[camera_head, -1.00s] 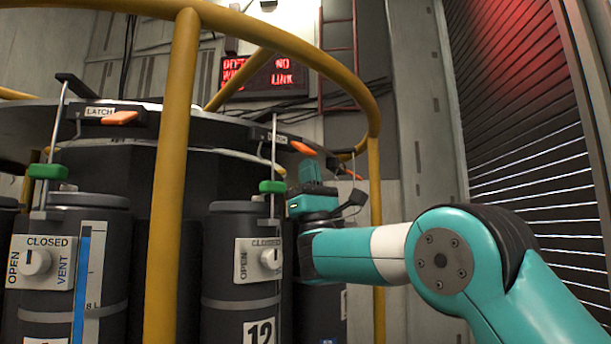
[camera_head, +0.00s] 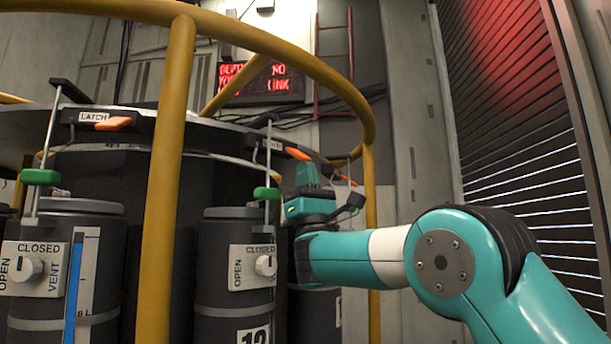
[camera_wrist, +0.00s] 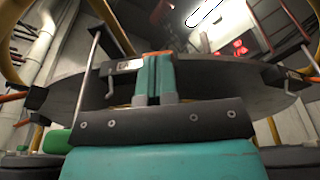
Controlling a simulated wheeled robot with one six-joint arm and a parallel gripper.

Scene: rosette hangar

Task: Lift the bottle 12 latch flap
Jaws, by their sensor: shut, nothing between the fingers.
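Bottle 12 (camera_head: 235,300) is a dark upright cylinder with a numbered label, partly cut off below. Above it, the orange latch flap (camera_head: 298,153) sits at the rim of the round dark top. My gripper (camera_head: 307,172) is just below and right of this flap in the head view. In the wrist view, the two teal fingers (camera_wrist: 155,78) are together and empty. A strip of the orange flap (camera_wrist: 156,53) shows just behind their tips, mostly hidden by them. I cannot tell whether they touch it. The latch label (camera_wrist: 130,64) shows left of the fingers.
A yellow guard rail (camera_head: 167,190) curves around the rack. A rod with a green grip (camera_head: 266,193) stands close left of my gripper. A neighbouring bottle (camera_head: 75,260) has its own orange flap (camera_head: 114,124). A shutter (camera_head: 520,130) is at right.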

